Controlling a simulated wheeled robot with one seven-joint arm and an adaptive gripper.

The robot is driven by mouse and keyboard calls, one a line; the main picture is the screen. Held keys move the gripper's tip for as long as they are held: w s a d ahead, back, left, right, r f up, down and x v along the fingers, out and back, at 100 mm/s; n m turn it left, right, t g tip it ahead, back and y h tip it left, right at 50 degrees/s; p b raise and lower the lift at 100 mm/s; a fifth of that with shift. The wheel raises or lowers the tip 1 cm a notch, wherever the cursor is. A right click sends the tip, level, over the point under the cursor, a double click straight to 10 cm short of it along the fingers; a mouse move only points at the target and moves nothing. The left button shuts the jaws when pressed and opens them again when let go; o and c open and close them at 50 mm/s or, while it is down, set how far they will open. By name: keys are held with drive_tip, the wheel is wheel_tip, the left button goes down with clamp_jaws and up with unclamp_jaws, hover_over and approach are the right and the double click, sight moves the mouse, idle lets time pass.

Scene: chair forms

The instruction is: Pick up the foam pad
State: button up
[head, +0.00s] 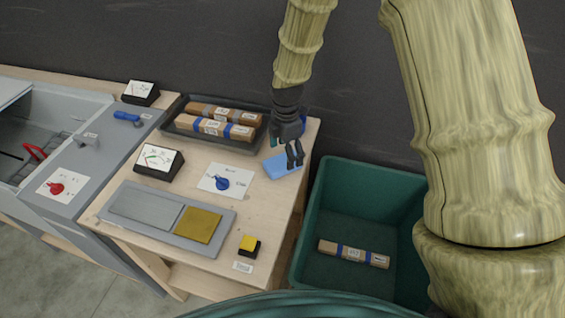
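A flat light-blue pad (276,168), which looks like the foam pad, lies on the wooden table near its right edge. My gripper (295,161) points down at the pad's right part, and its dark fingers cover some of it. Two fingertips show close together, but the angle does not show how far apart they are. I cannot tell whether they touch the pad. The pad looks flat on the table.
A black tray (170,130) with wrapped rolls stands behind the pad. A blue knob on a white plate (213,190) is to the left. A yellow button (249,244) is in front. A green bin (320,220) holding one roll stands right of the table.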

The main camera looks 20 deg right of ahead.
drive_tip(key=shift+f+p, duration=0.5)
drive_tip(key=shift+f, duration=1.25)
drive_tip(key=c, duration=0.9)
drive_tip(key=shift+c, duration=0.2)
drive_tip(key=shift+r, duration=0.1)
drive_tip(key=shift+w+r+b, duration=0.1)
drive_tip(key=shift+r+b, duration=0.3)
drive_tip(key=shift+r, duration=0.1)
drive_tip(key=shift+s+a+r+b, duration=0.2)
drive_tip(key=shift+r+b, duration=0.15)
drive_tip(key=shift+r, duration=0.2)
drive_tip(key=shift+s+a+r+b, duration=0.2)
drive_tip(key=shift+r+b, duration=0.15)
drive_tip(key=shift+r, duration=0.2)
drive_tip(key=s+a+b, duration=0.1)
drive_tip(key=s+a, duration=0.2)
drive_tip(key=s+a+r+b, duration=0.1)
drive_tip(key=s+a, duration=0.3)
drive_tip(key=s+a+b, duration=0.1)
drive_tip(key=s+a, duration=0.2)
drive_tip(key=shift+s+a+r+b, duration=0.25)
drive_tip(key=shift+a+r+b, duration=0.05)
drive_tip(key=shift+a+r, duration=0.1)
drive_tip(key=shift+o, duration=0.3)
